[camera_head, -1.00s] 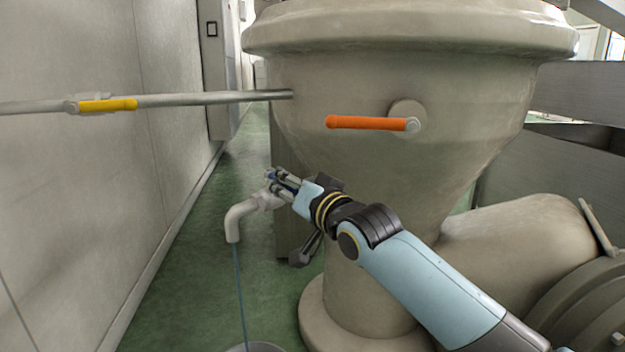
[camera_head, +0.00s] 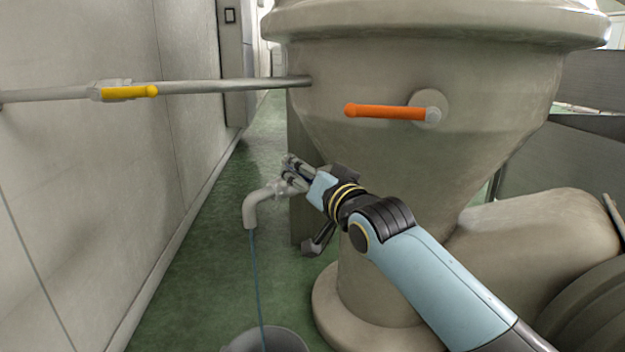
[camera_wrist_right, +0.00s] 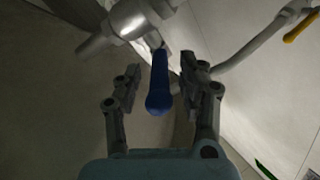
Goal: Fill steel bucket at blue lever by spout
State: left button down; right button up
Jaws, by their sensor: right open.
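The pale spout (camera_head: 258,207) bends downward, left of my right arm. A thin blue stream (camera_head: 257,290) falls from it into the steel bucket (camera_head: 292,342), which stands below and is cut off by the bottom edge. My right gripper (camera_head: 290,170) is at the valve behind the spout. In the right wrist view, the blue lever (camera_wrist_right: 158,88) lies between the spread fingers of my right gripper (camera_wrist_right: 160,80), with gaps on both sides. The bucket's fill level is not visible. My left gripper is not in view.
A large beige hopper (camera_head: 440,150) with an orange lever (camera_head: 385,112) stands behind my right arm. A pipe with a yellow lever (camera_head: 130,92) runs from the left wall. Green floor (camera_head: 190,290) is clear between wall and hopper.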

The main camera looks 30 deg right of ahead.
jog(key=s, duration=1.1)
jog(key=shift+s, duration=0.35)
jog(key=shift+f, duration=0.15)
